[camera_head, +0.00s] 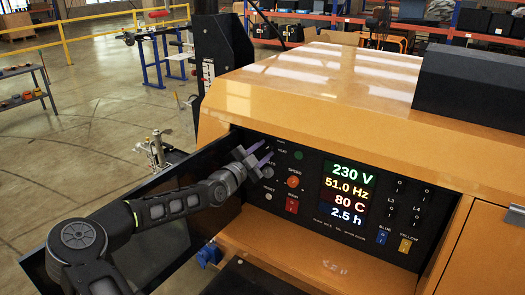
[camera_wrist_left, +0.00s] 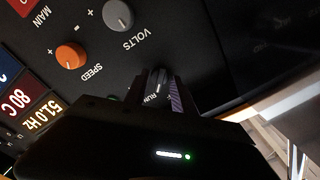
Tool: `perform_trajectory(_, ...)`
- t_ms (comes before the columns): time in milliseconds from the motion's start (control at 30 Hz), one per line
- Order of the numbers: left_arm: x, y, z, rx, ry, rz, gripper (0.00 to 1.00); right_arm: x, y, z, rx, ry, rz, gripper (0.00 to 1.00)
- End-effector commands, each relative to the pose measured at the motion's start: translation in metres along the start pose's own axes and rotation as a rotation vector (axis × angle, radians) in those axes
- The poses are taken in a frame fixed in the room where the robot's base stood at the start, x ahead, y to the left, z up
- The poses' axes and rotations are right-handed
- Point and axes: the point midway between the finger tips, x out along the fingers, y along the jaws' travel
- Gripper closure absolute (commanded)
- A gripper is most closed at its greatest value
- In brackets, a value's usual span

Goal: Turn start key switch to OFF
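The dark control panel (camera_head: 345,170) is on the front of the orange light tower. The start key switch (camera_wrist_left: 158,76) is a dark knob near a RUN label in the left wrist view. My right gripper is not in view.
An orange SPEED knob (camera_head: 293,182), a grey VOLTS knob (camera_wrist_left: 118,15) and a red MAIN switch (camera_head: 292,204) sit close by. A lit display (camera_head: 348,190) and breaker switches (camera_head: 402,205) are to the right. An open dark door (camera_head: 165,245) hangs at the left.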

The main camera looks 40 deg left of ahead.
Motion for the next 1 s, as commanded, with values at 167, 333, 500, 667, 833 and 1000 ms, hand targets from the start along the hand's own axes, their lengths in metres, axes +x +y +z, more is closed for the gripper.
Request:
perform_trajectory(167,0.0000,0.0003,0.0005,0.000,0.000,0.000,0.69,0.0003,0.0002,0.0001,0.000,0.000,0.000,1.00)
perform_trajectory(333,-0.0001,0.0002,0.0005,0.000,0.000,0.000,0.80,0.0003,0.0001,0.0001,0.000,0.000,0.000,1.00)
perform_trajectory(500,-0.0002,0.0003,0.0005,-0.001,0.000,0.000,0.94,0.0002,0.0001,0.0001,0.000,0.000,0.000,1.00)
perform_trajectory(667,-0.0003,0.0004,0.0005,-0.001,0.000,0.001,1.00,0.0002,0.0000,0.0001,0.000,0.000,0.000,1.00)
perform_trajectory(833,-0.0003,0.0005,0.0005,-0.001,0.000,0.001,1.00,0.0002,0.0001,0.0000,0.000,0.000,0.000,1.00)
perform_trajectory(1000,-0.0003,0.0009,0.0007,-0.014,-0.001,0.001,1.00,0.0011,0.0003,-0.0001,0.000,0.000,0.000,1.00)
